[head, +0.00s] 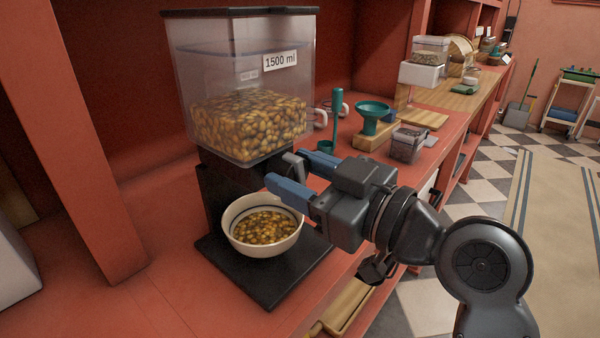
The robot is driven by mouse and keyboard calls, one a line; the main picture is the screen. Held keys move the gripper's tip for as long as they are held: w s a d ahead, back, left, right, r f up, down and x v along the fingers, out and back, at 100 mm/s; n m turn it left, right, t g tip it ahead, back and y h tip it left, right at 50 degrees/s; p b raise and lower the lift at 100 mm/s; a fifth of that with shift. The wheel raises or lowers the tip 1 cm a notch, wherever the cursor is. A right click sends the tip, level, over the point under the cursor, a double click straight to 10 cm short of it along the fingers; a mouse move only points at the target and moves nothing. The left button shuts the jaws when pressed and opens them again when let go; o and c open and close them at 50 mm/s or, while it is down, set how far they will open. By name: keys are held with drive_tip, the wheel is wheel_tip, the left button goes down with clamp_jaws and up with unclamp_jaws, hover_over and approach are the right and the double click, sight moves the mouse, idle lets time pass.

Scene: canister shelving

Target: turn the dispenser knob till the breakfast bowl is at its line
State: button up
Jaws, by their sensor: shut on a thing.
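The dispenser (247,95) is a clear hopper labelled 1500 ml on a black stand, partly filled with yellow-brown cereal. The breakfast bowl (233,240) is cream and stands upright on the black base (275,288) under the hopper. Cereal (264,227) lies in the bowl, and a dark line shows around the inner wall above it. My gripper (287,171) has blue fingers and is shut on the grey dispenser knob (292,166) at the stand's right side. The fingers hide part of the knob.
Behind my gripper on the red counter are a teal scoop (338,115), a teal funnel on a wooden block (376,138) and a small clear container (408,144). A red post (75,140) stands left. Bare counter (150,235) lies left of the dispenser.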

drive_tip(key=m+p, duration=0.1)
drive_tip(key=m, duration=0.2)
drive_tip(key=shift+r+m, duration=0.15)
drive_tip(key=shift+m, duration=0.15)
drive_tip(key=shift+m+p, duration=0.45)
drive_tip(key=shift+m, duration=0.25)
drive_tip(key=o, duration=1)
drive_tip(key=shift+o, duration=0.2)
drive_tip(key=b+v, duration=0.1)
drive_tip(key=v, duration=0.6)
drive_tip(key=shift+s+d+b, duration=0.2)
drive_tip(key=shift+d+b, duration=0.1)
drive_tip(key=shift+d, duration=0.05)
